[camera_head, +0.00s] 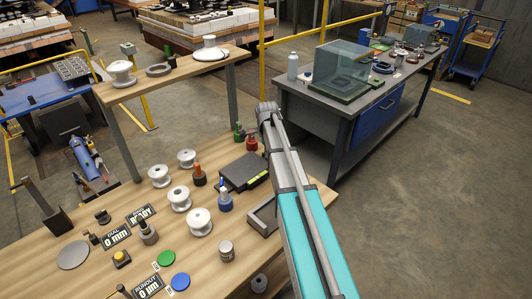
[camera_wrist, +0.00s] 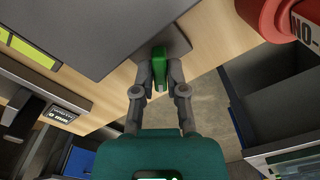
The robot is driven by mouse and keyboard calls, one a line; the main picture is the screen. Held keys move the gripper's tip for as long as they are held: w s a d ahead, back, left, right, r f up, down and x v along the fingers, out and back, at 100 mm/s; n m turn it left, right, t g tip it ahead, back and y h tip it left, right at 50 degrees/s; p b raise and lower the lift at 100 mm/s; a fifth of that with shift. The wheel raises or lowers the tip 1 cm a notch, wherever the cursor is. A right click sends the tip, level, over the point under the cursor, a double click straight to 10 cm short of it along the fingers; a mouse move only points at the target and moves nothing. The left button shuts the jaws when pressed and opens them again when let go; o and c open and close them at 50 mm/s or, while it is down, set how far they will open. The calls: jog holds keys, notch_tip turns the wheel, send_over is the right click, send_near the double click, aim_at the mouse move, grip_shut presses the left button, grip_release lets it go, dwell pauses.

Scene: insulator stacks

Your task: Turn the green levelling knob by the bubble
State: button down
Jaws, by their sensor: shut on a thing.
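In the wrist view, my gripper (camera_wrist: 159,78) is shut on the green knob (camera_wrist: 158,53), with one finger on each side of it. The knob stands at the corner of a dark flat block (camera_wrist: 85,30), near the wooden table's edge. A yellow-green strip (camera_wrist: 28,48) shows on a dark surface at the upper left; I cannot make out a bubble in it. In the head view, the dark block (camera_head: 240,171) with a yellow-green strip (camera_head: 258,180) lies on the table beside my arm. My gripper is not clearly visible there.
A red object with a "NO-" label (camera_wrist: 285,18) is close by at the upper right of the wrist view. White spool-shaped insulators (camera_head: 199,221), small bottles (camera_head: 225,200) and coloured discs (camera_head: 167,257) stand on the table (camera_head: 100,275). A grey bench (camera_head: 330,110) stands behind.

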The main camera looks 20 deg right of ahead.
jog(key=shift+s+m, duration=0.1)
jog(key=shift+m, duration=1.2)
jog(key=c, duration=0.7)
grip_release()
jog(key=shift+r, duration=0.1)
